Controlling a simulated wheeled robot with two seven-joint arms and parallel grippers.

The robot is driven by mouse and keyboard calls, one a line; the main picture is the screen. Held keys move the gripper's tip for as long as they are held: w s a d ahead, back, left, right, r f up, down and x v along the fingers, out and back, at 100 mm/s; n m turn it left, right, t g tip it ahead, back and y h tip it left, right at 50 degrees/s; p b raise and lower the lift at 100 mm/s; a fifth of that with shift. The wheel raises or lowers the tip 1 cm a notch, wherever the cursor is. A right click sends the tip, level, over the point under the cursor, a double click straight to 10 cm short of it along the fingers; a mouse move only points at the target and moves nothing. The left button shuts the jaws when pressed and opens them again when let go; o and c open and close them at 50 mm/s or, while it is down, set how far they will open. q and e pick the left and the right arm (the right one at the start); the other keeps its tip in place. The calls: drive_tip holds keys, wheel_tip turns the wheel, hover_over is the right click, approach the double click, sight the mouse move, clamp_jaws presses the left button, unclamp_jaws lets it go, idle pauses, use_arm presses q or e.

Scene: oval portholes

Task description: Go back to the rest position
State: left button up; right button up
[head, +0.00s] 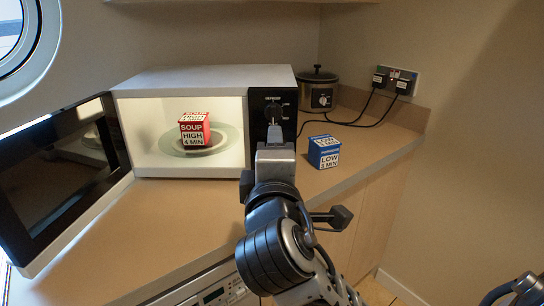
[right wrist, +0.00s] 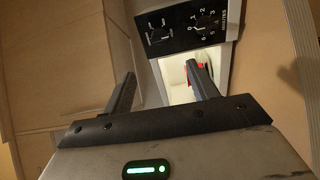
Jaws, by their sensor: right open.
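My right gripper (head: 275,140) is raised in front of the microwave's control panel (head: 272,106), covering its lower part in the head view. In the right wrist view the right gripper (right wrist: 160,75) has its two fingers apart with nothing between them. The panel and its dials (right wrist: 190,24) show beyond the fingers there. I cannot tell whether a finger touches the panel. The microwave (head: 200,77) stands open and lit. A red cube (head: 194,130) marked SOUP HIGH 4 MIN sits inside on the glass plate (head: 226,140). My left gripper is not in view.
The open microwave door (head: 60,170) swings out to the left. A blue cube (head: 323,151) marked LOW stands on the counter (head: 190,210), right of my gripper. A cooker (head: 318,92) and wall sockets with cables (head: 394,80) are behind it. The front-left counter is clear.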

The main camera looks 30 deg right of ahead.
drive_tip(key=a+f+g+y, duration=0.1)
drive_tip(key=a+f+y, duration=0.25)
drive_tip(key=f, duration=0.65)
drive_tip(key=a+f+g+y, duration=0.1)
drive_tip(key=a+f+y, duration=0.3)
drive_tip(key=f, duration=0.7)
drive_tip(key=s+a+f+m+g+y, duration=0.1)
drive_tip(key=s+f+m+y, duration=0.1)
drive_tip(key=s+f+m, duration=0.2)
drive_tip(key=s+a+f+m+g+y, duration=0.1)
drive_tip(key=s+a+f+m+y, duration=0.1)
drive_tip(key=s+f, duration=0.6)
wheel_tip(320, 180, down, 4)
drive_tip(key=m+y, duration=0.1)
drive_tip(key=m, duration=0.1)
drive_tip(key=shift+f+m+g, duration=0.15)
drive_tip(key=shift+m+g, duration=0.15)
drive_tip(key=shift+w+a, duration=0.1)
idle(0.3)
